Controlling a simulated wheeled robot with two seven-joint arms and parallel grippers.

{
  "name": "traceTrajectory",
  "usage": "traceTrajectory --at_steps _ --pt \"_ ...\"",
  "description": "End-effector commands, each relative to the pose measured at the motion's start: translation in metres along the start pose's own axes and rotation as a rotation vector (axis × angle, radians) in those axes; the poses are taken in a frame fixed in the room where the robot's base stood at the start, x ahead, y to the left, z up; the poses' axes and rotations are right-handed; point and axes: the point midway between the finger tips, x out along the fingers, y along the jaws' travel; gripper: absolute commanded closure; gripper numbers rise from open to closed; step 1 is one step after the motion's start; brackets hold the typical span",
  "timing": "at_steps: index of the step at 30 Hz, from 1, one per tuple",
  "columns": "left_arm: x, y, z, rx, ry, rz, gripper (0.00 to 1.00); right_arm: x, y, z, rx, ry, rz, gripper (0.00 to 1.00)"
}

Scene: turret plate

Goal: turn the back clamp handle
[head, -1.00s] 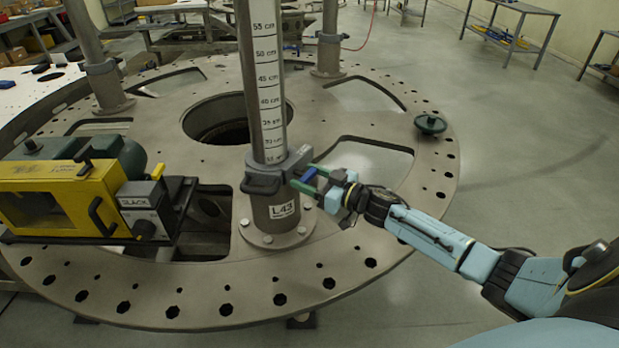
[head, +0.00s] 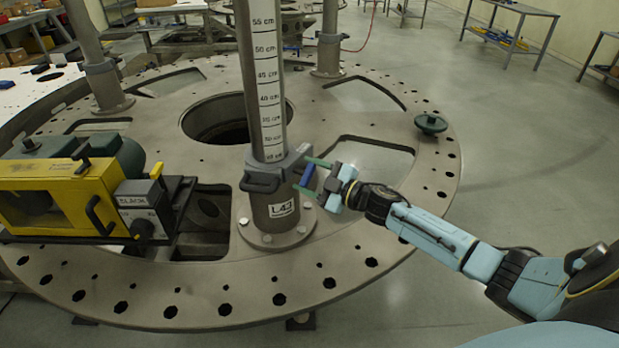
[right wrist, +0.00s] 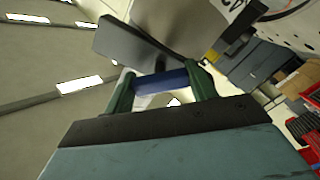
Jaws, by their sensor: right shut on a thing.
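A grey clamp collar (head: 275,172) with a dark grip (head: 259,184) at its front left sits low on the ruled post (head: 265,80). A blue handle (head: 308,175) is at the collar's right side. My right gripper (head: 312,176) is shut on this blue handle, one green finger above it and one below. In the right wrist view the blue handle (right wrist: 160,81) lies crosswise between the two green fingers, with a grey plate-like part (right wrist: 128,45) beyond it. The handle's joint to the collar is mostly hidden by the fingers. My left gripper is not in view.
The post stands on a round turret plate (head: 350,265) with a large central hole. A yellow and grey machine (head: 60,200) stands left of the post. A green knob (head: 431,123) is at the right rim.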

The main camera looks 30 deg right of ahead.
Motion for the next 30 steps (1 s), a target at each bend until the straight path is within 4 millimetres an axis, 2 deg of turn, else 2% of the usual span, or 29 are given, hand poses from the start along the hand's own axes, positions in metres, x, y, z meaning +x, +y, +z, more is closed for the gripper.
traceTrajectory --at_steps 18,30 --pt "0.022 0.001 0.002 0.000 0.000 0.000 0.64 0.000 0.000 0.001 -0.567 0.002 0.000 0.66" --pt "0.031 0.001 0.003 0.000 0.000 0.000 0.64 0.000 0.000 0.000 -0.783 0.001 0.000 0.66"
